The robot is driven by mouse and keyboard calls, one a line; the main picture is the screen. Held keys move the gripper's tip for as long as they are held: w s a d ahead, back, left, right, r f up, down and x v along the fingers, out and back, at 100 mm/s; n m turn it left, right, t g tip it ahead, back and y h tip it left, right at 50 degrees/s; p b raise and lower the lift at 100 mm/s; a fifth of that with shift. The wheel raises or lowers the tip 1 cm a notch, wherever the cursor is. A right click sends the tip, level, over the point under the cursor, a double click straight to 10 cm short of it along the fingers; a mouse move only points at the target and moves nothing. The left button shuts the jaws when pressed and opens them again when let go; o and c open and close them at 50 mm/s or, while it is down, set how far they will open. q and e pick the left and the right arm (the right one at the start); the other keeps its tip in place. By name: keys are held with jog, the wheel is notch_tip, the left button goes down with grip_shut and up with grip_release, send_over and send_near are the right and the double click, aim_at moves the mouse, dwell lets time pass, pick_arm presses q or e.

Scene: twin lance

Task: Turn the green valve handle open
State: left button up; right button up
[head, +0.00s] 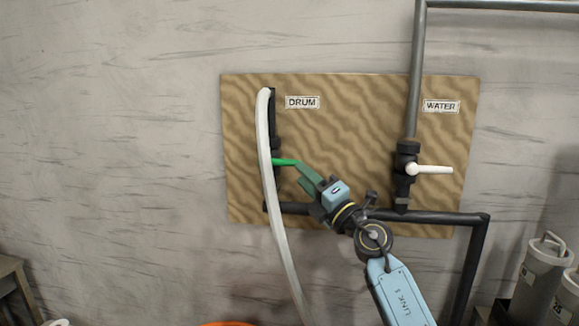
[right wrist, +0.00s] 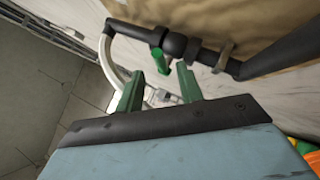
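The green valve handle (head: 285,161) sticks out sideways to the right from the dark valve under the DRUM label. In the right wrist view the green handle (right wrist: 160,60) lies in line with the gap between my fingertips. My right gripper (head: 301,172) has green fingers and is just to the right of the handle's free end. In the right wrist view its two fingers (right wrist: 158,74) stand apart, open, with nothing clamped. Whether a finger touches the handle I cannot tell. The drum valve (head: 276,143) is partly hidden by a white hose. My left gripper is not in view.
The white hose (head: 266,150) hangs down in front of the board (head: 340,130). A second valve with a white handle (head: 433,170) is at right, under the WATER label. A dark pipe (head: 445,217) runs below. Grey canisters (head: 541,275) stand at lower right.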

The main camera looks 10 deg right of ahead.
aim_at(290, 163)
jog(key=shift+b+x, duration=0.65)
jog(key=shift+x, duration=2.45)
grip_shut()
